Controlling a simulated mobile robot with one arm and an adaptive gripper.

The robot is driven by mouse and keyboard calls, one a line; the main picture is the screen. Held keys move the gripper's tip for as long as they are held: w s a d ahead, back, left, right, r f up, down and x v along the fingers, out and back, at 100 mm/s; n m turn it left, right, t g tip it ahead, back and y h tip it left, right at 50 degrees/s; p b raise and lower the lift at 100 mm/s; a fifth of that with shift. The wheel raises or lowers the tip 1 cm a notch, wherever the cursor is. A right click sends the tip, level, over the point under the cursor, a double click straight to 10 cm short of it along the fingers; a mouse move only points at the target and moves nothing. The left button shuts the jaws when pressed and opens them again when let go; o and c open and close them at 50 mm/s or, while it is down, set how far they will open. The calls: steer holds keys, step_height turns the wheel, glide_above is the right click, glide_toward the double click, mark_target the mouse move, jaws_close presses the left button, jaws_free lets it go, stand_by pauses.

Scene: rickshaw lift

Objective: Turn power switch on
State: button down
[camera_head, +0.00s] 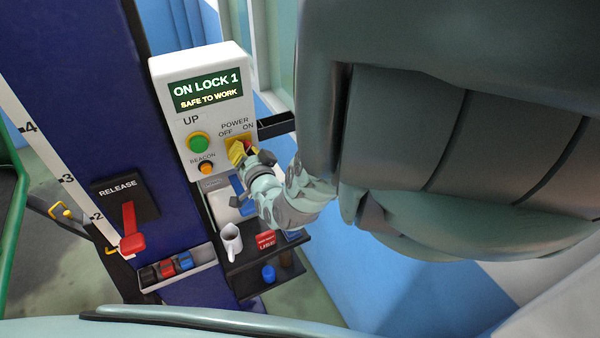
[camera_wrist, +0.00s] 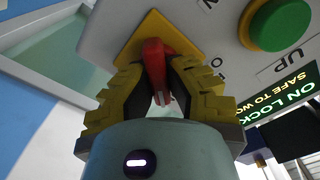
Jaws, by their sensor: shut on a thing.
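The power switch is a red handle (camera_wrist: 157,64) on a yellow plate (camera_wrist: 172,30), seen in the wrist view. In the head view the plate (camera_head: 236,147) sits low on the front of the white control box (camera_head: 207,62), under the words POWER, OFF and ON. My gripper (camera_wrist: 158,82) is shut on the red handle, with a yellow-and-black finger on either side. In the head view my gripper (camera_head: 248,153) hides most of the switch. Which label the handle points to cannot be told. The box's display (camera_head: 206,90) is lit and reads ON LOCK 1, SAFE TO WORK.
A green UP button (camera_head: 198,142) and an orange BEACON button (camera_head: 206,168) are left of the switch. A red RELEASE lever (camera_head: 130,230) is on the blue column (camera_head: 90,100).

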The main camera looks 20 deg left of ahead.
steer(key=c, duration=1.2)
jaws_free()
steer(key=shift+o, duration=1.3)
steer(key=shift+w, duration=0.1)
steer(key=shift+d, duration=0.15)
steer(key=v, duration=0.7)
steer(key=shift+s, duration=0.3)
steer(key=shift+w, duration=0.1)
